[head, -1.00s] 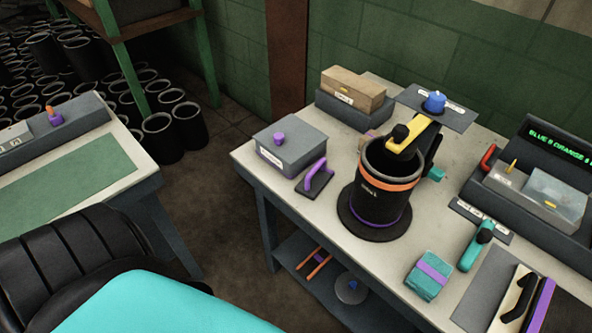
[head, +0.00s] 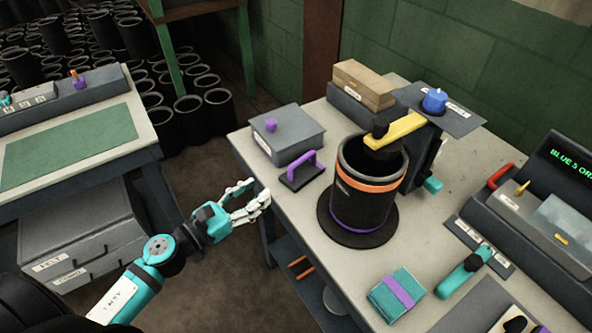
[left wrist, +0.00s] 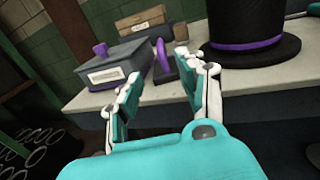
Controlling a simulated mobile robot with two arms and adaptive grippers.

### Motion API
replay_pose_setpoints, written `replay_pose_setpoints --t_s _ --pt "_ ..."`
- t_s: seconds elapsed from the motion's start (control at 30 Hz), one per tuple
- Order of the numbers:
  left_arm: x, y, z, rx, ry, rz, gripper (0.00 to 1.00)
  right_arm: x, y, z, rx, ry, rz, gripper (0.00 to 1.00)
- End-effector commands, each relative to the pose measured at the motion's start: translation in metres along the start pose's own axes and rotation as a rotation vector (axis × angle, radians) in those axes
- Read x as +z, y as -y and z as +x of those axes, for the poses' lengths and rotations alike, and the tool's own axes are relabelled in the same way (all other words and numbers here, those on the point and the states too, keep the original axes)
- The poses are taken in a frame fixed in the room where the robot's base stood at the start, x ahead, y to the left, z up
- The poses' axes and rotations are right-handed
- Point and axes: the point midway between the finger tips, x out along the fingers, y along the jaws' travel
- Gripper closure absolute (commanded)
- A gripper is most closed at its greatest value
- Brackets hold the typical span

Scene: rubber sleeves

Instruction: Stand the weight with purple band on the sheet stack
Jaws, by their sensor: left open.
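A teal block with a purple band (head: 397,292) lies on the right-hand table near its front edge; it best fits the weight with purple band. A flat grey sheet (head: 468,312) lies right of it, cut off by the lower edge of the head view; I cannot tell if it is a stack. My left gripper (head: 258,192) is open and empty, off the table's left front edge. In the left wrist view its open fingers (left wrist: 160,78) point toward a dark plate with a purple handle (left wrist: 163,62), apart from it. My right gripper is not in view.
A black cylinder with orange and purple bands (head: 362,205) stands mid-table under a yellow arm (head: 395,132). A grey lidded box (head: 288,137) is at the table's left. A teal-handled tool (head: 465,273) lies right of the block.

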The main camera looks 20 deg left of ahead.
Motion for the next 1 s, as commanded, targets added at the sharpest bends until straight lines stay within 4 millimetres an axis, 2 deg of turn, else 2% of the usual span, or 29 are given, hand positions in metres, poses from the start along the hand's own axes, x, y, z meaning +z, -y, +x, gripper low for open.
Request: replay_pose_setpoints --t_s 0.03,0.17,0.4,0.67,0.83,1.0 --pt "0.006 -0.001 0.012 -0.001 0.004 0.000 0.60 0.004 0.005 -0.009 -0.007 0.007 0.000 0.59" --pt "0.006 -0.001 0.042 0.001 0.004 -0.003 0.60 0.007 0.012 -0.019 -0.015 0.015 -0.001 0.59" --pt "0.003 -0.001 0.087 0.003 0.002 -0.005 0.60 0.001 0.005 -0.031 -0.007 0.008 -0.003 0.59" --pt "0.002 -0.001 0.106 0.003 0.001 -0.007 0.60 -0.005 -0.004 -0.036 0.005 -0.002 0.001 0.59" --pt "0.006 0.001 0.132 0.003 0.003 -0.009 0.60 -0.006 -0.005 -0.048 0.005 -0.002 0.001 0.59" --pt "0.003 0.001 0.150 0.003 0.001 -0.007 0.60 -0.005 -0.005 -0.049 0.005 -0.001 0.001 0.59"
